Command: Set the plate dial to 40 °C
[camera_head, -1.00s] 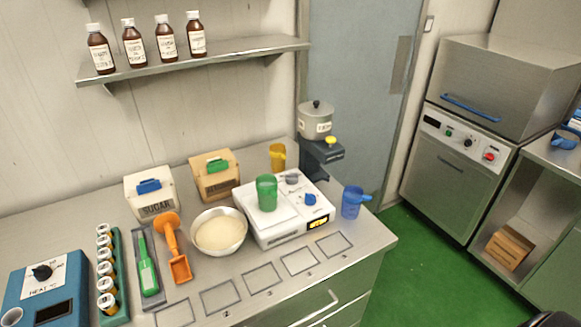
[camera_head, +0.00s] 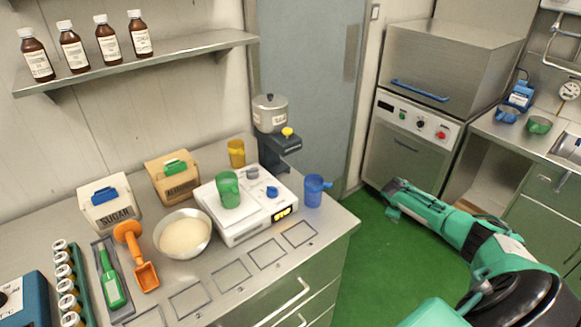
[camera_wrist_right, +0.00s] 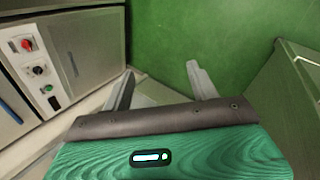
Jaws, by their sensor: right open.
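A blue heater box (camera_head: 28,297) with a black dial (camera_head: 2,298) on a white panel is cut off by the left edge in the head view, so the dial's setting cannot be read. My left gripper is out of view.
A bowl (camera_head: 183,234), an orange scoop (camera_head: 140,262), a rack of vials (camera_head: 68,285) and a sugar box (camera_head: 110,205) crowd the counter. A blue jug (camera_head: 315,190) stands near its right end. A steel oven unit (camera_head: 415,130) stands behind my right arm.

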